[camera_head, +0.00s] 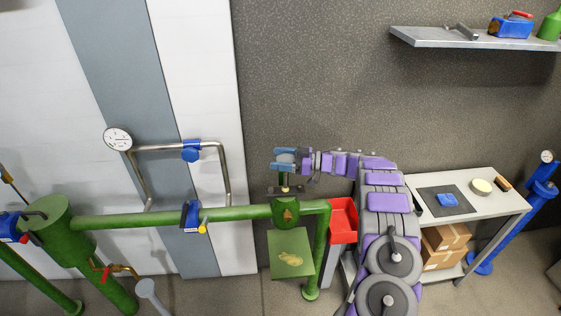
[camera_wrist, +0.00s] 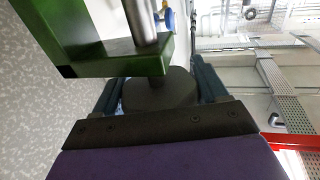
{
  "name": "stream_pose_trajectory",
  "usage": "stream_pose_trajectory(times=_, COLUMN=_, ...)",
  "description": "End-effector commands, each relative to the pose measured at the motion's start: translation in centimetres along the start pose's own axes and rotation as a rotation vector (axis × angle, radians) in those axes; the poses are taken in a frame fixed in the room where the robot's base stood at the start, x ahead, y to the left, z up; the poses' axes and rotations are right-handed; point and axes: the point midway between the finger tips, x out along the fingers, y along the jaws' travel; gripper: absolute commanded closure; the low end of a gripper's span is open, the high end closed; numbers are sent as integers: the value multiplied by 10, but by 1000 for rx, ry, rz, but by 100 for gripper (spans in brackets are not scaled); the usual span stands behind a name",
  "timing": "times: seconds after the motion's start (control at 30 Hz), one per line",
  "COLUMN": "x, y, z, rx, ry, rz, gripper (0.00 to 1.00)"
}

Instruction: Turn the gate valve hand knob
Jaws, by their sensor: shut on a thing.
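A metal stem (camera_wrist: 138,22) and a green bracket (camera_wrist: 100,60) stand beyond the knob. The knob is hard to make out in the head view.
A green pipe (camera_head: 155,218) runs left from the valve. A red bin (camera_head: 343,222) stands right of it. A white table (camera_head: 480,212) with boxes below is at the right. A shelf (camera_head: 450,38) hangs above. A grey wall is close behind the valve.

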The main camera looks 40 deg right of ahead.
Motion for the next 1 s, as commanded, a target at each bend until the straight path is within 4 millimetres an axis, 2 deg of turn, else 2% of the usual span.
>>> stream_pose_trajectory(times=0.43, x=-1, y=-1, z=-3, rx=-7, ry=3, rz=-158, gripper=58)
stream_pose_trajectory(times=1.0, x=-1, y=-2, z=-4, rx=-6, ry=4, rz=-195, gripper=58)
